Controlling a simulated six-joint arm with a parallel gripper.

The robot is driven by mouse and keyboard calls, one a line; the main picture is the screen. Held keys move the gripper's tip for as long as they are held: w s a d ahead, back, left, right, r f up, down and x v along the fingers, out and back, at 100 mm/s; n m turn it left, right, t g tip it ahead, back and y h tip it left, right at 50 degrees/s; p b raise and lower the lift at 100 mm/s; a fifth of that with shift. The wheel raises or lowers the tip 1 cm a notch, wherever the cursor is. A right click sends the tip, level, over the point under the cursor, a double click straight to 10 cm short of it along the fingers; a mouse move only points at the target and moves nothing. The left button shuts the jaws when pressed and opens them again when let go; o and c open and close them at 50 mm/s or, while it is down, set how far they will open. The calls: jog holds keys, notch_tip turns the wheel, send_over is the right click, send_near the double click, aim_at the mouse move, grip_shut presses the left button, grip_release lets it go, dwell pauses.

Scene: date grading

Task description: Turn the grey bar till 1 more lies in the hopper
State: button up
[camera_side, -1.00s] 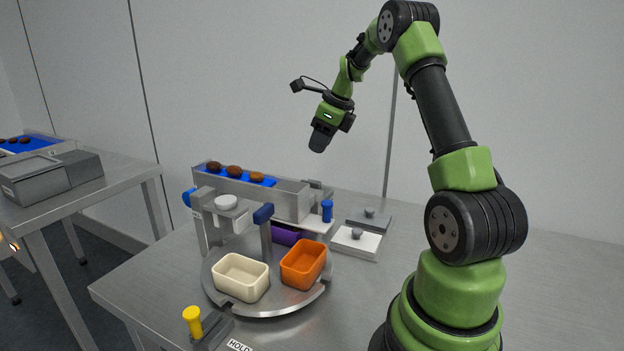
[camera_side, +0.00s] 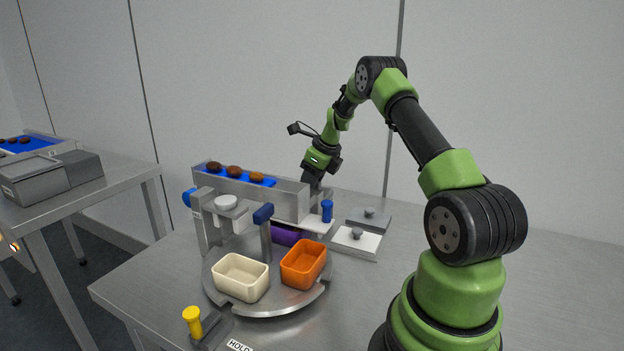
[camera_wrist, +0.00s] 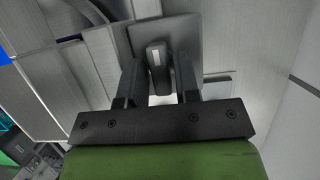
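The grey bar (camera_wrist: 157,62), with a white mark on it, stands on a square grey plate in the wrist view. My gripper (camera_wrist: 160,88) is open, with one finger on each side of the bar and a small gap visible at each side. In the side view my gripper (camera_side: 313,184) reaches down behind the right end of the grey machine (camera_side: 288,200), which hides the fingertips and the bar. Several dark and amber dates (camera_side: 234,172) lie on the machine's blue belt (camera_side: 263,181). I cannot make out the hopper or its contents.
A round turntable (camera_side: 270,306) in front carries a cream bin (camera_side: 241,291), an orange bin (camera_side: 304,279) and a partly hidden purple bin (camera_side: 285,235). A blue knob (camera_side: 327,210), knobbed lids (camera_side: 357,240) and a yellow handle (camera_side: 193,322) stand nearby.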

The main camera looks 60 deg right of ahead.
jog(key=shift+c, duration=0.4)
grip_shut()
jog(key=shift+n, duration=0.3)
jog(key=n+y, duration=0.1)
jog(key=n, duration=0.3)
jog(key=shift+d+g+y, duration=0.1)
jog(key=shift+g+y, duration=0.2)
jog(key=shift+y, duration=0.1)
jog(key=n+g+y, duration=0.1)
jog(key=n, duration=0.4)
jog(key=shift+n+y, duration=0.3)
jog(key=shift+n, duration=0.1)
jog(key=shift+o, duration=0.4)
grip_release()
